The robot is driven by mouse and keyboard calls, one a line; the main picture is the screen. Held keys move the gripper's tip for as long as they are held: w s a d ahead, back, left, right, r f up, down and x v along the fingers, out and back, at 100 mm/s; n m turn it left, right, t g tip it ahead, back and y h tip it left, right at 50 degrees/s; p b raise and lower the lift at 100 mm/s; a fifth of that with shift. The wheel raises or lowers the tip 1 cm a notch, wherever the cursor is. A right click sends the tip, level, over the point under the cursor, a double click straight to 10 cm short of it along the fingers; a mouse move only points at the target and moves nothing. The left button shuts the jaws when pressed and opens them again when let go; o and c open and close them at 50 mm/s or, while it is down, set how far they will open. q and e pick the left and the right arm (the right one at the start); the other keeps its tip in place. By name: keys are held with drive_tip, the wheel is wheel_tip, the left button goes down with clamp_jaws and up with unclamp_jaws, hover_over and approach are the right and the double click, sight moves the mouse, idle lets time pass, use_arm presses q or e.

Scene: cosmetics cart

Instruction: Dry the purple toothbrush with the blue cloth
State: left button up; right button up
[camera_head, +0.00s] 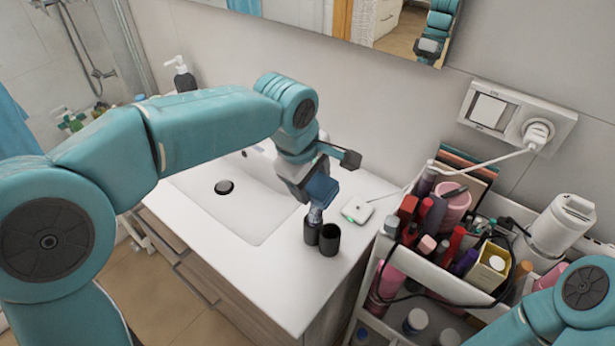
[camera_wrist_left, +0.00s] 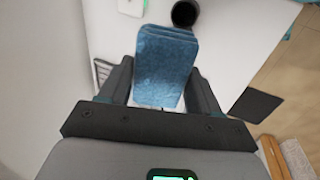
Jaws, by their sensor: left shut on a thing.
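My left gripper (camera_head: 318,178) is above the right part of the white counter, shut on the folded blue cloth (camera_head: 321,190). In the left wrist view the cloth (camera_wrist_left: 167,62) sits between the two fingers (camera_wrist_left: 162,84). Two dark cups (camera_head: 330,240) stand close together just below the cloth. A small pale grey thing (camera_head: 314,215) shows between the cloth and the left cup; I cannot tell what it is. One dark cup (camera_wrist_left: 185,13) shows beyond the cloth in the wrist view. I cannot make out the purple toothbrush. My right gripper is out of view.
A white box with a green light (camera_head: 357,209) lies on the counter right of the cups. The sink (camera_head: 240,215) is to the left. A white cart (camera_head: 440,283) crowded with cosmetics stands at the right. A white cable (camera_head: 480,163) runs to the wall socket (camera_head: 538,133).

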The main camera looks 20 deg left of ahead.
use_arm(q)
drive_tip(key=shift+s+d, duration=0.15)
drive_tip(key=shift+d, duration=0.2)
wheel_tip(320, 180, up, 7)
drive_tip(key=p, duration=0.5)
drive_tip(key=shift+r+p, duration=0.1)
drive_tip(key=shift+p, duration=0.3)
drive_tip(key=shift+c, duration=0.7)
